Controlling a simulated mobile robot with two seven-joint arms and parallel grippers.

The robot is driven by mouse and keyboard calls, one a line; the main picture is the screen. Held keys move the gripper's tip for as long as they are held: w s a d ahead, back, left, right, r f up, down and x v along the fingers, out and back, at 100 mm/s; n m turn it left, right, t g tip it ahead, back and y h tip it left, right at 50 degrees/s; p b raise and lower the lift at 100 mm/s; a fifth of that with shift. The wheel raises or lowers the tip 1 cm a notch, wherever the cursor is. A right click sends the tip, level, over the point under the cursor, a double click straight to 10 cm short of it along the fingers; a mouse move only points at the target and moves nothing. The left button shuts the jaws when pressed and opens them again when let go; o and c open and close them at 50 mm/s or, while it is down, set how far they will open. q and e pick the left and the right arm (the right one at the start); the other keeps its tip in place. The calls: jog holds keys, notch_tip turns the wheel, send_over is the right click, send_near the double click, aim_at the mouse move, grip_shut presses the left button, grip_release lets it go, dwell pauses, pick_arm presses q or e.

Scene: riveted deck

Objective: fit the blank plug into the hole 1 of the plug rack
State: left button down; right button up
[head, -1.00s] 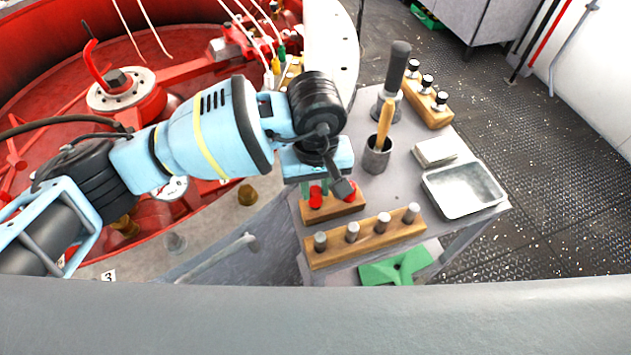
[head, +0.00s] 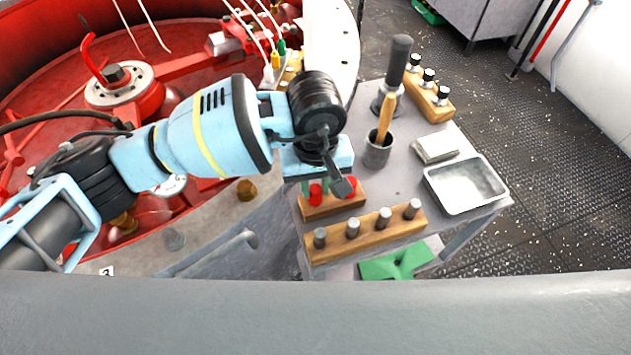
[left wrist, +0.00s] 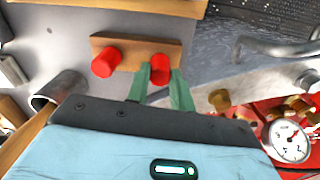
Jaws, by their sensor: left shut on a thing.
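A short wooden block (head: 331,207) on the grey table carries red plugs, and I take it as the plug rack; its holes and numbers do not show. My left gripper (left wrist: 158,88) has green fingers shut on one red plug (left wrist: 160,66), the left one in the head view (head: 316,193). I cannot tell whether this plug is seated in the block or just above it. A second red plug (left wrist: 105,62) stands in the block, apart from the fingers; it also shows in the head view (head: 351,188). My right gripper is in neither view.
A longer wooden block (head: 367,236) with several grey pins stands just in front. A metal cup (head: 377,155) with a wooden handle, a metal tray (head: 466,184) and a block with black-topped plugs (head: 428,93) stand farther right. A red round housing lies left.

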pick_arm(q)
jog(key=shift+f, duration=0.25)
jog(key=c, duration=1.1)
grip_release()
notch_tip(320, 180, up, 8)
jog(key=shift+f+b, duration=0.1)
jog(key=shift+b, duration=0.2)
